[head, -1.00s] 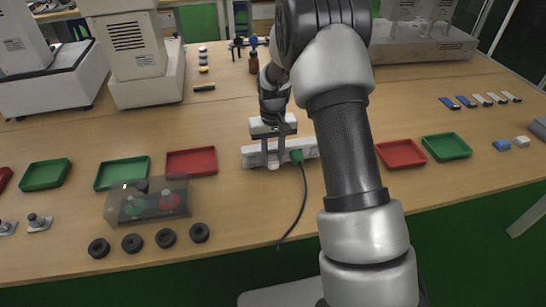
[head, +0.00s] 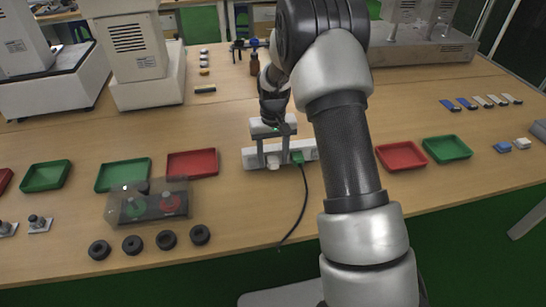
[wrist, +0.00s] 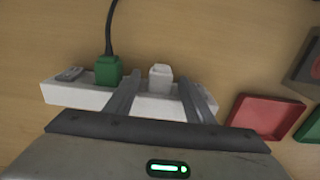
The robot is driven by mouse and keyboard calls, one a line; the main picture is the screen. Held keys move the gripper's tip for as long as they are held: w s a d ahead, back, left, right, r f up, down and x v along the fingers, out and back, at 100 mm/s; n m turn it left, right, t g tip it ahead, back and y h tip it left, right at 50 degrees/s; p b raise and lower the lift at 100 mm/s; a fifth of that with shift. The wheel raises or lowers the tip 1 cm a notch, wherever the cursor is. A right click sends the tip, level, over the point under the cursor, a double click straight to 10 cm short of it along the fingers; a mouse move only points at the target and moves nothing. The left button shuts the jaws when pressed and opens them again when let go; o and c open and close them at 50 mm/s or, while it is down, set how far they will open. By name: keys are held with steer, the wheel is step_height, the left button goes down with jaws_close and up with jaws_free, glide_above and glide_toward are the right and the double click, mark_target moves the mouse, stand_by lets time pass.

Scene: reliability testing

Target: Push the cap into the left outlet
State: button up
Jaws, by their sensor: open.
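A white power strip (head: 250,158) lies on the table; it also shows in the wrist view (wrist: 70,94). A green plug (head: 297,157) with a dark cord stands in it, on the right in the head view and on the left in the wrist view (wrist: 108,71). The small white cap (head: 272,162) is at the strip left of the green plug in the head view; I cannot tell how deep it sits. My gripper (head: 277,158) is open over the strip. In the wrist view the cap (wrist: 160,78) stands between the spread fingers, with visible gaps.
Red trays (head: 192,163) (head: 401,155) and green trays (head: 123,174) (head: 446,149) flank the strip. A clear box with red and green knobs (head: 148,203) and several black rings (head: 167,239) are at the front left. Table in front of the strip is clear except for the cord.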

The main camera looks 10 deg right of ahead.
step_height(320, 180, up, 18)
steer(key=p, duration=0.2)
steer(key=s+r+t, duration=0.3)
steer(key=s+r, duration=1)
steer(key=s, duration=0.2)
steer(key=s+t, duration=0.3)
steer(key=s, duration=1.2)
step_height(320, 180, up, 13)
steer(key=p, duration=1.3)
steer(key=shift+f, duration=0.2)
